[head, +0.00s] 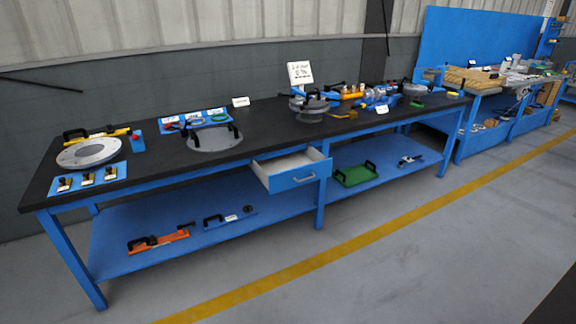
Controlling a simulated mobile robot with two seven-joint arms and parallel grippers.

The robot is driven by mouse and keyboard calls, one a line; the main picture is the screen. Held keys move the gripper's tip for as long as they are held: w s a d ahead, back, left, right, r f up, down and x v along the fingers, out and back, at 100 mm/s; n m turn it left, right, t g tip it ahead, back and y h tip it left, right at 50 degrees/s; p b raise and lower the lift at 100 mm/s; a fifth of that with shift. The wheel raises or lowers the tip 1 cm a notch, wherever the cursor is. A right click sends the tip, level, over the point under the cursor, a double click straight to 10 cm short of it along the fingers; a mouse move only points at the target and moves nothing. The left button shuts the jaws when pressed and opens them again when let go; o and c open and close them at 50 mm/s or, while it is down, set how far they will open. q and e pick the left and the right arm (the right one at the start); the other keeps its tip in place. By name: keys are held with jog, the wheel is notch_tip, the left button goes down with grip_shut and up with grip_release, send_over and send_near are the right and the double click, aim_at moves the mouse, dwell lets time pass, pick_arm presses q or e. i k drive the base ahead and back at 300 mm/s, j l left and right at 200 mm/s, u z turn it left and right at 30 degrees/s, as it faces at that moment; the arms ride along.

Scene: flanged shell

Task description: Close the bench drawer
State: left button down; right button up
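The bench drawer (298,178) is under the black top of the long blue workbench (262,137). It is pulled out toward the front, so its pale, empty-looking inside shows. Its front panel is blue with a small dark handle (304,178). Neither of my grippers shows in the head view.
A blue lower shelf (270,212) holds an orange tool (158,241) and a green tray (354,175). Round metal flanges (88,152) and tools lie on the bench top. A second blue bench (485,85) stands at the right. The grey floor (440,240) in front is clear, with a yellow line (330,255).

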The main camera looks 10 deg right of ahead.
aim_at(279, 174)
jog(key=i+j+z, duration=0.15)
jog(key=i, duration=0.45)
jog(key=i+j+z, duration=0.1)
jog(key=i, duration=0.55)
jog(key=i+l, duration=0.3)
jog(key=i, duration=0.15)
jog(key=i+l, duration=0.3)
jog(key=i, duration=0.15)
jog(key=i+l, duration=0.1)
jog(key=l, duration=0.2)
jog(key=i+l+u, duration=0.1)
jog(key=l, duration=0.2)
jog(key=i+l, duration=0.1)
jog(key=l, duration=0.2)
jog(key=l+u, duration=0.25)
jog(key=l, duration=0.8)
jog(key=k, duration=0.05)
